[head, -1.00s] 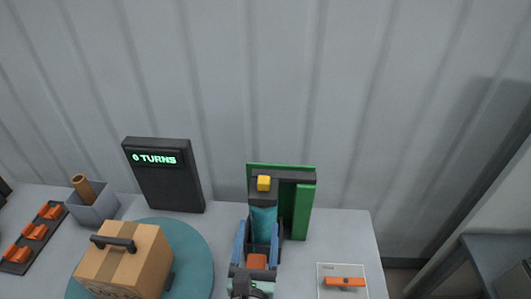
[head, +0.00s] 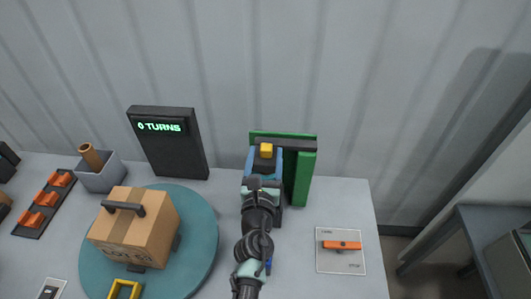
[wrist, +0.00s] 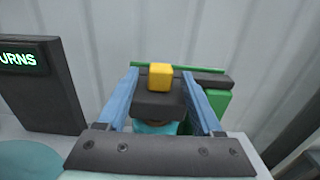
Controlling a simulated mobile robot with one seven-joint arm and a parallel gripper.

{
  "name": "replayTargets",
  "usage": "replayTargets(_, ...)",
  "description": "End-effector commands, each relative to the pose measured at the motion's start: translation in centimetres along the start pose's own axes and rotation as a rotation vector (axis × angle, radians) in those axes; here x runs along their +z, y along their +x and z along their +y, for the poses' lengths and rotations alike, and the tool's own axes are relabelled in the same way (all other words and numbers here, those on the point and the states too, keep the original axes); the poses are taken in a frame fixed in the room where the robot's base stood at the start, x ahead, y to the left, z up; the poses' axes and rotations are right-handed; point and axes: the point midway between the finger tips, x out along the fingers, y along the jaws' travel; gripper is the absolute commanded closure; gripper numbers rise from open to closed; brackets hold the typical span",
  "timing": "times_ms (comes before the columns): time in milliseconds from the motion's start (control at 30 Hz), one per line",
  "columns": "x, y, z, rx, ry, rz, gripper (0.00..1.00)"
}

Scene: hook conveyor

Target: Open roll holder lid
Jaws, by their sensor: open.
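The roll holder is a green-backed (head: 300,176) stand with a dark lid bar (head: 298,145) across its top and a yellow block (head: 266,150) on the bar's left end. It also shows in the wrist view, with the yellow block (wrist: 160,76) on top of a dark block (wrist: 158,104) and a teal part beneath. My gripper (head: 264,157) is at the holder's left side. Its blue fingers stand apart, one on each side of the dark block and yellow block in the wrist view (wrist: 161,86). I cannot tell whether they touch. The lower holder is hidden by my arm.
A cardboard box (head: 150,236) with a handle sits on a teal turntable (head: 203,247) at left. A dark "0 TURNS" display (head: 172,160) stands behind. A grey bin (head: 98,176) is further left. An orange-handled plate (head: 341,262) lies at right.

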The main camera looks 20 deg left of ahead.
Motion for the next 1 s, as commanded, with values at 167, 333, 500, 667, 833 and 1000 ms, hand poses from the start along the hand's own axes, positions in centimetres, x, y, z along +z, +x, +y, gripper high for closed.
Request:
replayTargets(167, 0.01, 0.78, -0.02, -0.001, 0.001, 0.000, 0.32)
replayTargets(333, 0.00, 0.84, -0.01, 0.000, 0.001, 0.000, 0.32)
replayTargets(500, 0.00, 0.82, 0.00, 0.000, 0.001, 0.000, 0.45)
replayTargets(667, 0.01, 0.81, 0.00, 0.000, 0.001, 0.000, 0.74)
replayTargets(833, 0.01, 0.81, 0.01, 0.000, 0.001, 0.000, 1.00)
replayTargets(1000, 0.01, 0.80, 0.01, 0.000, 0.001, 0.000, 1.00)
